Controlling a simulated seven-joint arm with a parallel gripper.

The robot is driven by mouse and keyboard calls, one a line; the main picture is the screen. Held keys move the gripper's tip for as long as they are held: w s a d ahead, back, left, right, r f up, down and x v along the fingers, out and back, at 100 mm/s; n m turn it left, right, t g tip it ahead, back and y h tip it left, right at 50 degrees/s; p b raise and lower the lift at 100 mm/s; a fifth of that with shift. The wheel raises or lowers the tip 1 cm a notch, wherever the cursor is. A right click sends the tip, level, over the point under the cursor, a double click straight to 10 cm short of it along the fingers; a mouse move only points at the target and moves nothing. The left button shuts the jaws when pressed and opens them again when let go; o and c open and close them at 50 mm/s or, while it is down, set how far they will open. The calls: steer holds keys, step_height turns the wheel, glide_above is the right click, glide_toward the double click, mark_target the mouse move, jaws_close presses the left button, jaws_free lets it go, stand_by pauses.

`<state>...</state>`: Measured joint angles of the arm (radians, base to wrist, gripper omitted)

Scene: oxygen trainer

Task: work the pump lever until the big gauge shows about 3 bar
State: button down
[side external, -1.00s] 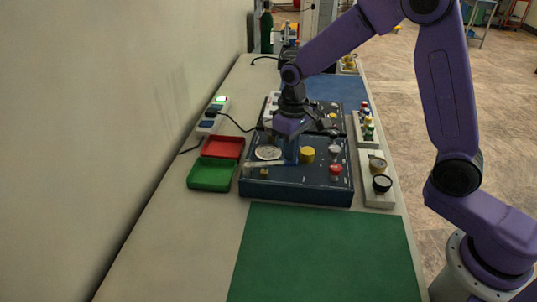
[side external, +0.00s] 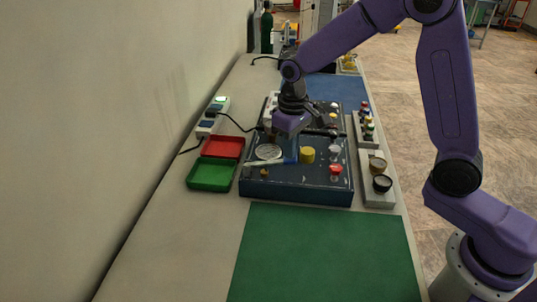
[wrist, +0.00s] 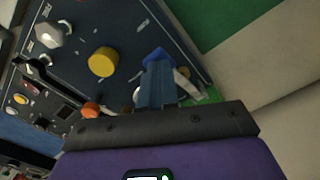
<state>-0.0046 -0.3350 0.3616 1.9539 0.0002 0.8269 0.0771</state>
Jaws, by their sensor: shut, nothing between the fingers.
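A dark blue trainer box (side external: 300,190) stands on the bench. The big gauge (side external: 267,152), a round white dial, is on its left part; its needle is too small to read. A pale bar that looks like the pump lever (side external: 262,164) lies near the gauge's front edge; it shows beside my fingers in the wrist view (wrist: 188,82). My gripper (side external: 290,158) points down over the box, right of the gauge, with blue fingers shut and empty. The fingers (wrist: 157,62) hide part of the bar in the wrist view. I cannot tell whether they touch it.
A yellow knob (side external: 307,155) and a red knob (side external: 336,169) stand right of my gripper. Red (side external: 222,148) and green (side external: 211,174) trays lie left of the box. The green mat (side external: 322,255) in front is clear. A gauge block (side external: 376,195) stands at right.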

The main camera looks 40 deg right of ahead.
steer(key=shift+r, duration=0.1)
stand_by(0.3)
step_height(320, 180, up, 7)
stand_by(0.7)
steer(key=shift+s, duration=0.1)
steer(key=s+d+n, duration=0.2)
steer(key=s+n, duration=0.1)
steer(key=s, duration=0.6)
steer(key=s+d+f+n, duration=0.1)
steer(key=s+d+n, duration=0.1)
steer(key=s, duration=0.8)
steer(key=s+d+f+n, duration=0.1)
steer(key=s+n, duration=0.3)
steer(key=s, duration=0.6)
steer(key=shift+s+d+f+n, duration=0.15)
steer(key=shift+d+n, duration=0.15)
steer(key=shift+d, duration=0.3)
